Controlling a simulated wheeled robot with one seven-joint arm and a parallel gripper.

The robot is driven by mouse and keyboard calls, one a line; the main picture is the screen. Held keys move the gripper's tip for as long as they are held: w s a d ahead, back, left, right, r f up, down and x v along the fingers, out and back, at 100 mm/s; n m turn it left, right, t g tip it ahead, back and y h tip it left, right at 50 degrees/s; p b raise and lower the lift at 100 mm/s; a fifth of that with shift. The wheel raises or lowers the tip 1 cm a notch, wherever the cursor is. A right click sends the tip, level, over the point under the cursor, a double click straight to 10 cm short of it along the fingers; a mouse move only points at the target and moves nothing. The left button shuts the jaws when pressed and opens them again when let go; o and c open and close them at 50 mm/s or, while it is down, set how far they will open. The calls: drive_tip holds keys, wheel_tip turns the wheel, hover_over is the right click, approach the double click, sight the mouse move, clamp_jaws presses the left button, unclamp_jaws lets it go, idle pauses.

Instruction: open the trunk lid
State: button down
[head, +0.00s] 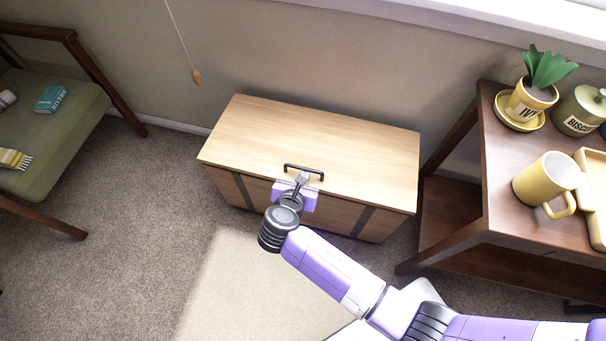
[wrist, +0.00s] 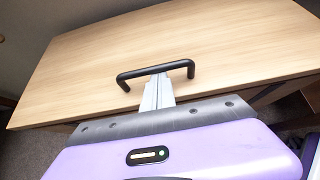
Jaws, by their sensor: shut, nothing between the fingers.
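The trunk (head: 257,197) is a light wood chest with dark vertical straps, standing against the wall. Its flat lid (head: 320,136) looks closed. A black bar handle (head: 304,168) sits near the lid's front edge. The lid (wrist: 190,45) and the handle (wrist: 155,72) also show in the wrist view. My gripper (head: 302,178) is at the front of the trunk, right by the handle. In the wrist view my gripper (wrist: 157,92) has its fingers together, with the tips at or just under the middle of the bar. Whether they touch the bar is unclear.
A green-cushioned chair (head: 60,110) stands at the left. A dark wood table (head: 500,180) stands close on the right, with a yellow mug (head: 545,182), a potted plant (head: 530,100) and a canister (head: 580,110). A pull cord (head: 196,76) hangs by the wall. Carpet (head: 130,230) is clear in front-left.

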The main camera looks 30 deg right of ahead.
drive_tip(key=w+d+r+g+y+p, duration=0.2)
drive_tip(key=w+d+r+p, duration=0.1)
drive_tip(key=r+p, duration=0.65)
drive_tip(key=w+d+r+g+y+p, duration=0.25)
drive_tip(key=r+p, duration=0.35)
drive_tip(key=p, duration=0.7)
drive_tip(key=w+d+r, duration=0.7)
drive_tip(key=w+d, duration=0.2)
drive_tip(key=shift+w+d+r+p, duration=0.15)
drive_tip(key=shift+w+d+p, duration=0.2)
drive_tip(key=shift+w+p, duration=0.1)
